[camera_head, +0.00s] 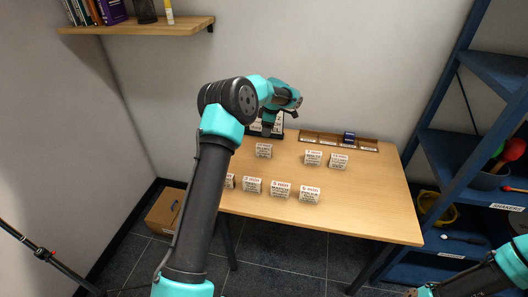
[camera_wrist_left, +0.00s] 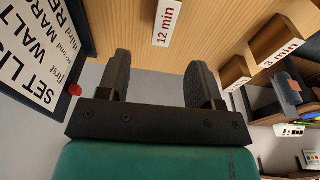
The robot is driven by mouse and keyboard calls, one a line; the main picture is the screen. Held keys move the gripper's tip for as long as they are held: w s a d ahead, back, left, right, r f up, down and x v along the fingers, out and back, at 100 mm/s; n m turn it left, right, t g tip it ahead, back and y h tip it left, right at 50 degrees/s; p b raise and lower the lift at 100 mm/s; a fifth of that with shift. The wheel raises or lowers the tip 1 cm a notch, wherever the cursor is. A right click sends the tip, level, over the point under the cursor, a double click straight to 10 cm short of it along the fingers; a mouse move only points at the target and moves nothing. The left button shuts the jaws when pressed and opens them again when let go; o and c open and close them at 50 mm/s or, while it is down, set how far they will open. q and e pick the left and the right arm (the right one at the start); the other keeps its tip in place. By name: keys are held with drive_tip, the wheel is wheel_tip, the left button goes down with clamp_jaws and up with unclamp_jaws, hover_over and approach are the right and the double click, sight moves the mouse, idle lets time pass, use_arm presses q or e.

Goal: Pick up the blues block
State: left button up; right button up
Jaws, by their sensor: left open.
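Several small pale blocks with printed labels stand on the wooden table (camera_head: 370,210) in two loose rows. The lettering is too small in the head view to tell which is the blues block. One block (camera_head: 263,151) stands alone at the back left, two stand to its right (camera_head: 313,158), and several form the front row (camera_head: 281,188). My left gripper (camera_wrist_left: 158,85) is open with nothing between its fingers; a label reading "12 min" (camera_wrist_left: 167,22) lies beyond them. In the head view it is mostly hidden behind my wrist. My right gripper (camera_head: 424,292) shows only partly at the bottom right.
A set list sign (camera_wrist_left: 38,50) stands close to my left gripper. A wooden tray (camera_head: 368,149) with labelled slots lies at the table's back right, with a dark blue thing (camera_head: 349,136) in it. A blue shelf unit (camera_head: 455,145) stands right of the table. The table's right side is clear.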

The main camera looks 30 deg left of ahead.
sight(264, 145)
use_arm(q)
drive_tip(key=f, duration=0.4)
drive_tip(key=a+f, duration=0.1)
drive_tip(key=f, duration=0.2)
drive_tip(key=shift+s+f, duration=0.1)
drive_tip(key=shift+s, duration=0.1)
drive_tip(key=shift+s+a+f, duration=0.1)
drive_tip(key=shift+s+f, duration=0.1)
drive_tip(key=shift+f, duration=1.1)
drive_tip(key=shift+s+a+f, duration=0.1)
drive_tip(key=shift+s+f, duration=0.1)
drive_tip(key=shift+f, duration=1.05)
drive_tip(key=c, duration=1)
drive_tip(key=shift+r, duration=0.1)
wheel_tip(264, 145, up, 10)
drive_tip(key=shift+f, duration=0.1)
